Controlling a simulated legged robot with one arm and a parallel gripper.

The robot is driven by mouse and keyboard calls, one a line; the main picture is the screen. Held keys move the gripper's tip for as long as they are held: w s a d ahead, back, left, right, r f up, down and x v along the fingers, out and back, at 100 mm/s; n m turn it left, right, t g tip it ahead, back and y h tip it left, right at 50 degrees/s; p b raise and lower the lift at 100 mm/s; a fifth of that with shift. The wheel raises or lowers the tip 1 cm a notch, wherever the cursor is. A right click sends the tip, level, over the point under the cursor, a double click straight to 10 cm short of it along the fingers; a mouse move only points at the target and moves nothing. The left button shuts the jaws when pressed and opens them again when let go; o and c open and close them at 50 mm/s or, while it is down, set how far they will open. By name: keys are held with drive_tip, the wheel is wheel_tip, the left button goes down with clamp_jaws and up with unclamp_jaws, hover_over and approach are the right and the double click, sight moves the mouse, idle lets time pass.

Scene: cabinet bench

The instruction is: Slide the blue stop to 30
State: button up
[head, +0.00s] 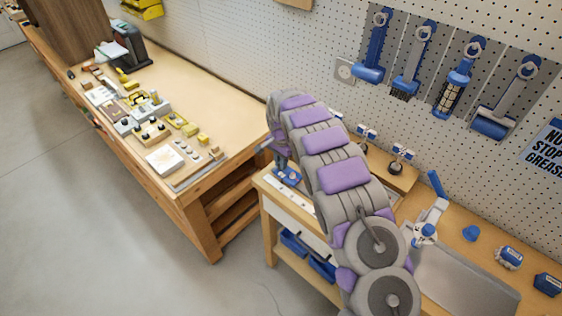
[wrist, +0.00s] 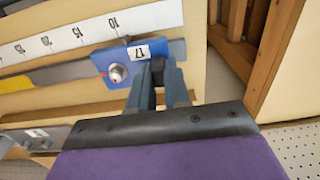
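The blue stop (wrist: 112,66) is a flat blue plate with a silver knob and a white label that looks like "17". It sits on a grey rail beside the white scale (wrist: 62,38), which reads 10, 15 and 20 leftwards; the stop is near the 10 end. My gripper (wrist: 160,68) has its two fingers at the stop's right end, with something dark between them. Whether they grip part of the stop is hidden. In the head view the stop (head: 288,175) lies just under my gripper (head: 281,163), and my arm covers part of the bench.
A yellow strip (wrist: 18,83) lies along the rail at left. The scale's bench (head: 272,190) has blue bins (head: 293,242) below. Blue tools (head: 377,45) hang on the pegboard. A second bench (head: 215,95) with small parts stands at left, across a gap.

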clamp_jaws()
drive_tip(key=s+d+p, duration=0.1)
drive_tip(key=s+d, duration=0.3)
drive_tip(key=d, duration=0.1)
drive_tip(key=s+d+p, duration=0.1)
drive_tip(key=s+d, duration=0.3)
drive_tip(key=d, duration=0.2)
drive_tip(key=s+d+p, duration=0.1)
drive_tip(key=s+d, duration=0.4)
drive_tip(key=shift+d+p, duration=0.4)
drive_tip(key=o, duration=0.6)
unclamp_jaws()
drive_tip(key=shift+r, duration=0.15)
wheel_tip(320, 180, up, 17)
drive_tip(key=shift+a+p, duration=0.1)
drive_tip(key=shift+p, duration=0.85)
